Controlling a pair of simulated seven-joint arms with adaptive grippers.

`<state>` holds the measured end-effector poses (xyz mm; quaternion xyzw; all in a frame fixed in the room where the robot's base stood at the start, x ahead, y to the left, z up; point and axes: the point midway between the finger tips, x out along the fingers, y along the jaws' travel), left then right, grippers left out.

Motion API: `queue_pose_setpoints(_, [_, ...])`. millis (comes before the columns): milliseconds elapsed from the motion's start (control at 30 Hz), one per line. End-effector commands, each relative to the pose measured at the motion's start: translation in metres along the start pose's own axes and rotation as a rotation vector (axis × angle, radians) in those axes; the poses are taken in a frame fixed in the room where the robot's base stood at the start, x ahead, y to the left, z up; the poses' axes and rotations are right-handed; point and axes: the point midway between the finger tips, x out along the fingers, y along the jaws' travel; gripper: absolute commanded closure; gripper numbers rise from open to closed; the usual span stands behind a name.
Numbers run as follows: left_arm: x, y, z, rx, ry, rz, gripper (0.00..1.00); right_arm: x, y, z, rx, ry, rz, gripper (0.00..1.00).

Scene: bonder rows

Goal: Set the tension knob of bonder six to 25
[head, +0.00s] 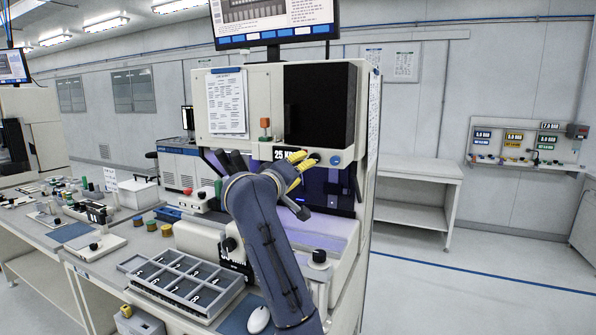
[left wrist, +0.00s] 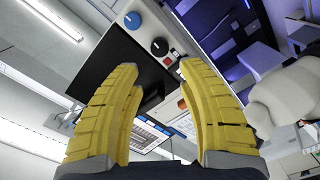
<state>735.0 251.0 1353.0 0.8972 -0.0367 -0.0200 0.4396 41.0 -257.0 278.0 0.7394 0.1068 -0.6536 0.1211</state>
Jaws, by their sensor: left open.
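The bonder in front of me (head: 222,95) is a tall cream machine with a dark window. My left gripper (head: 300,167), with yellow fingers, is open and empty close below the black knob. The fingers (left wrist: 160,68) appear apart from it. My right gripper is out of view.
A grey compartment tray (head: 150,284) and a white mouse (head: 258,319) are on the bench at front. Small parts and fixtures crowd the bench at left (head: 95,225). An orange-red block (head: 265,123) is on the machine's face. The floor at right is clear.

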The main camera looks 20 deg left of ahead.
Motion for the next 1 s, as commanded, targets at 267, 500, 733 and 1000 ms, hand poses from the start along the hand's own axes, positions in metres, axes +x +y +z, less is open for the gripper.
queue_pose_setpoints(267, [-0.007,0.0,0.001,0.0,-0.001,0.0,0.61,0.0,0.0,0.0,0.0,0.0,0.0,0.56])
queue_pose_setpoints(500, [-0.006,-0.002,0.001,0.0,-0.002,-0.003,0.61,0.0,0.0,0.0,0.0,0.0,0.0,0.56])
queue_pose_setpoints(733, [-0.027,-0.013,-0.01,0.197,0.027,-0.017,0.61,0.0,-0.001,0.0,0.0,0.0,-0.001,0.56])
queue_pose_setpoints(1000, [-0.057,-0.003,-0.006,0.729,0.02,-0.003,0.61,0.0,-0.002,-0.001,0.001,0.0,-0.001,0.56])
